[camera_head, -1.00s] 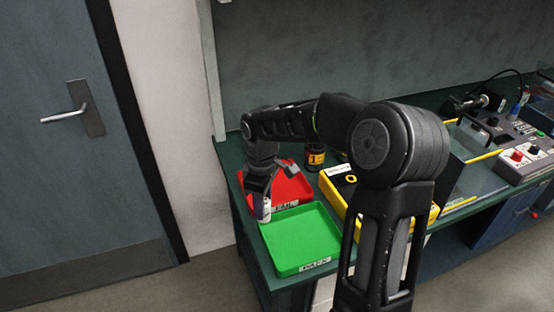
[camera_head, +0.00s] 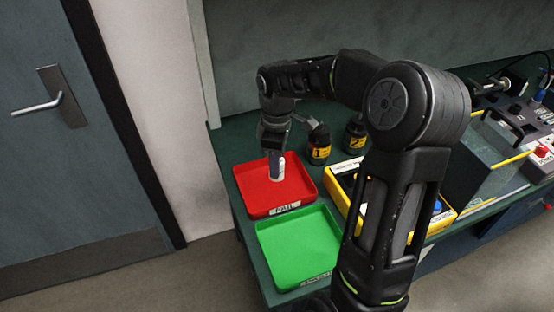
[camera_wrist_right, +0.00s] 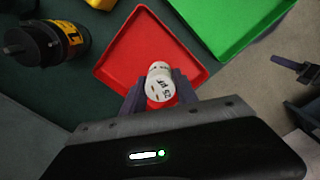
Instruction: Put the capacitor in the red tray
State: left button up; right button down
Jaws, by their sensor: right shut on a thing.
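The capacitor (camera_head: 277,170) is a small pale cylinder, held upright over the red tray. In the right wrist view the capacitor (camera_wrist_right: 159,86) shows its white end with dark print, between the two fingers. My right gripper (camera_head: 275,157) is shut on it; its fingers (camera_wrist_right: 157,95) also show in the right wrist view. The red tray (camera_head: 250,199) carries a FAIL label on its front edge, and it fills the middle of the right wrist view (camera_wrist_right: 125,50). I cannot tell whether the capacitor touches the tray floor. My left gripper is not in view.
A green tray (camera_head: 297,243) lies in front of the red one. Two dark jars with yellow labels, one (camera_head: 318,146) and another (camera_head: 355,134), stand behind and right. A yellow-rimmed box (camera_head: 338,190) sits to the right, partly hidden by my arm.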

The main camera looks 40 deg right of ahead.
jog(key=shift+f+b, duration=2.7)
jog(key=shift+f, duration=0.7)
jog(key=shift+f+b, duration=0.4)
jog(key=shift+f, duration=0.2)
jog(key=c, duration=0.9)
grip_release()
jog(key=shift+o, duration=0.2)
jog(key=shift+r, duration=0.1)
notch_tip(320, 180, up, 8)
jog(key=shift+f, duration=0.15)
